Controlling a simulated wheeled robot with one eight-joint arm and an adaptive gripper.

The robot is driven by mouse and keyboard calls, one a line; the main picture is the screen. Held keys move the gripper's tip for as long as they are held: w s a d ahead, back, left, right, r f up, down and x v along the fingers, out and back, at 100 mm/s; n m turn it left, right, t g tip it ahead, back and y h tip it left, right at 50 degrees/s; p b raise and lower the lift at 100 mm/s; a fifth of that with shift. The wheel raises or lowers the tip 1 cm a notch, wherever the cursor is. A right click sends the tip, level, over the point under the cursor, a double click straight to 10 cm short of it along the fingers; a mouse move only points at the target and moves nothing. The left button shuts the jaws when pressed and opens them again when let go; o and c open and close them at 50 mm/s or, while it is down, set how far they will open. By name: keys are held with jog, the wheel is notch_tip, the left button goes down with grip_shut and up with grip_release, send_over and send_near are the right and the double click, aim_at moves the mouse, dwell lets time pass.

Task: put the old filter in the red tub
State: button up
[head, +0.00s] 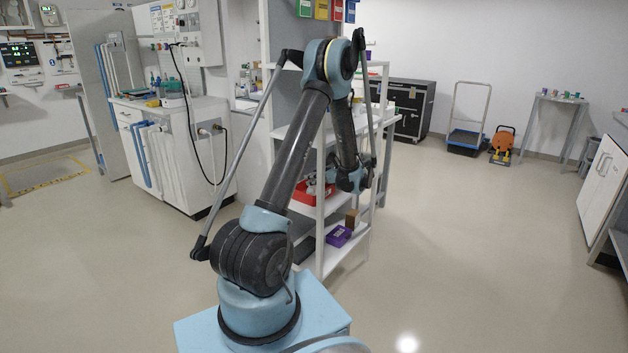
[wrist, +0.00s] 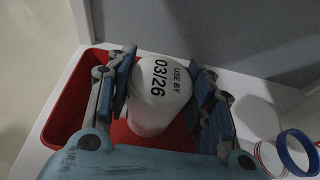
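The old filter (wrist: 158,95) is a white rounded piece marked "USE BY 03/26" in the wrist view. My gripper (wrist: 165,80) has a blue-grey finger on each side of it and looks shut on it. The red tub (wrist: 68,112) lies behind and beneath the filter, with its red wall at the left and red showing below the filter. I cannot tell whether the filter touches the tub's floor. In the head view the red tub (head: 309,196) is on a middle shelf, and my gripper (head: 350,182) is beside it, partly hidden by my arm.
A blue ring (wrist: 297,152) and a pale ring with red (wrist: 268,158) lie right of the tub. A grey panel (wrist: 240,40) stands behind the shelf. A purple box (head: 338,236) and a brown box (head: 352,218) sit on the shelf below.

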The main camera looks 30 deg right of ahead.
jog(key=o, duration=0.3)
jog(key=v, duration=1.2)
jog(key=shift+s, duration=0.1)
dwell(0.4)
